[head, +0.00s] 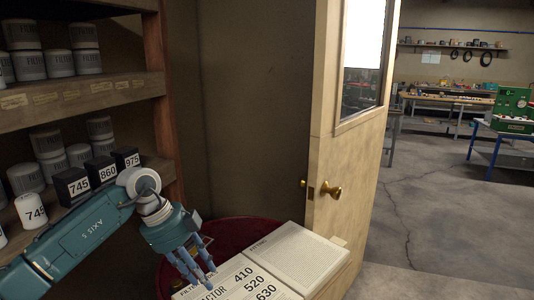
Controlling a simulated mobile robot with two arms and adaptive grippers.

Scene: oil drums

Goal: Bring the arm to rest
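My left arm comes in from the lower left in the head view. My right gripper is not in view.
Shelves with grey filter cans (73,62) and numbered black boxes (107,170) stand at left. Clear concrete floor (440,220) leads to workbenches (440,105).

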